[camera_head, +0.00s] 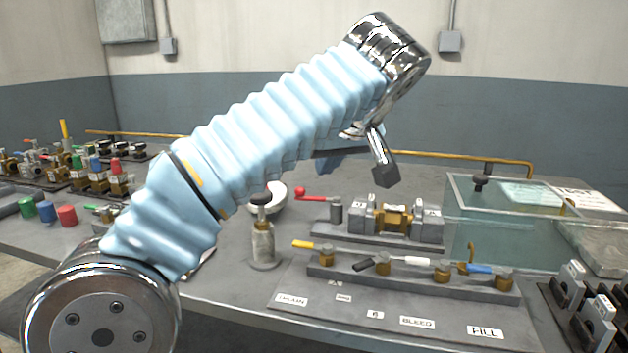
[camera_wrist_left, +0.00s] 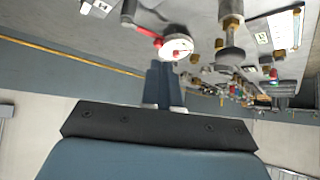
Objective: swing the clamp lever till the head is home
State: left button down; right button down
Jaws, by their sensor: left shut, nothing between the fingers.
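The clamp lever (camera_head: 316,197) is a red-knobbed arm running to a short dark post, left of a grey vise-like fixture (camera_head: 350,215) that holds a brass block (camera_head: 394,217). Its red arm also shows at the top of the left wrist view (camera_wrist_left: 149,36). I cannot tell whether the clamp head touches the brass block. My right gripper is not in view.
A row of valves with yellow, black, white and blue handles (camera_head: 410,262) stands in front of the fixture. A glass tank (camera_head: 505,225) is at its right. A bottle-shaped fitting (camera_head: 263,243) and white round dial (camera_head: 268,200) are at its left. Brass pipe (camera_head: 460,157) runs behind.

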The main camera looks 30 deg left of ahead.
pick_arm(q)
send_near(302, 193)
notch_tip(302, 193, down, 3)
jog(key=shift+w+a+f, duration=0.3)
jog(key=shift+w+a, duration=0.2)
jog(key=shift+a, duration=0.1)
jog(key=shift+w+a+f, duration=0.35)
jog(key=shift+w+a, duration=0.2)
jog(key=shift+a, duration=0.1)
jog(key=shift+w+a+f, duration=0.25)
jog(key=shift+w+a, duration=0.1)
jog(key=shift+a, duration=0.05)
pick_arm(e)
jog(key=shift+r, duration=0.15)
